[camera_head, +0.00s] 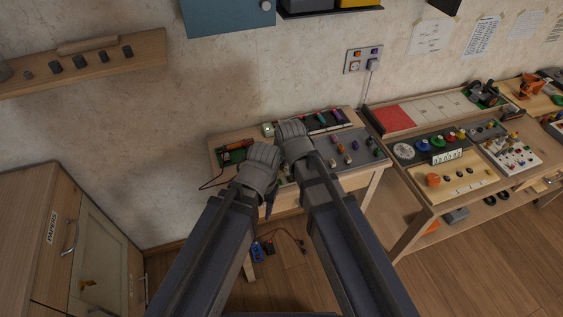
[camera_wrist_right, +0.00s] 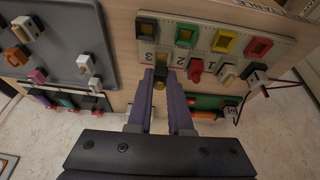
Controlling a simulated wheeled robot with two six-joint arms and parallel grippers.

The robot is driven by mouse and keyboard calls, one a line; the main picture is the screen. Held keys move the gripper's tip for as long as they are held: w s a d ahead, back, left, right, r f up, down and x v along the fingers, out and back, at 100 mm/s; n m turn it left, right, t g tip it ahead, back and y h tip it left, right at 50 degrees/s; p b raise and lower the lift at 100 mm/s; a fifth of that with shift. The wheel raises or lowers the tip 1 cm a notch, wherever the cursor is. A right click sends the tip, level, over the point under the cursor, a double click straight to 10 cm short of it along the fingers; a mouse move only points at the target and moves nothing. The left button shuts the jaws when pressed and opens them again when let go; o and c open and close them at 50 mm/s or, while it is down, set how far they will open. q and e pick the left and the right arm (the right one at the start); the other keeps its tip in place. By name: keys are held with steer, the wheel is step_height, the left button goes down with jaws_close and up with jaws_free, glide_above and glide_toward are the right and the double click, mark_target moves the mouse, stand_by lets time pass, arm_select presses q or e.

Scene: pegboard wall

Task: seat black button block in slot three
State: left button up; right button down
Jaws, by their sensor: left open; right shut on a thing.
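My right gripper (camera_wrist_right: 160,93) is shut on a small black block with a yellowish top (camera_wrist_right: 159,80). The block is held close to a pale numbered panel (camera_wrist_right: 207,48), beside the printed 3; I cannot tell whether it touches the panel. The panel has a row of coloured frames, among them a green one (camera_wrist_right: 187,35) and a red one (camera_wrist_right: 259,47). In the head view the right gripper (camera_head: 292,133) is over the back of the small table, and its fingertips are hidden. My left gripper (camera_head: 260,165) is open, lower and further left; its fingertips are mostly hidden there.
A red knob (camera_wrist_right: 195,70), a white block (camera_wrist_right: 228,74) and a black-and-white block (camera_wrist_right: 254,74) stand along the panel's edge. A grey board (camera_wrist_right: 55,45) with several small blocks lies beside it. A larger workbench (camera_head: 465,180) stands right.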

mark_target(282, 164)
steer(key=shift+f+b, duration=0.7)
steer(key=shift+b, duration=0.05)
steer(key=c, duration=0.8)
jaws_free()
steer(key=shift+o, duration=0.2)
steer(key=shift+r, duration=0.15)
steer(key=shift+r+p, duration=2.4)
steer(key=shift+p, duration=0.2)
steer(key=shift+d, duration=0.1)
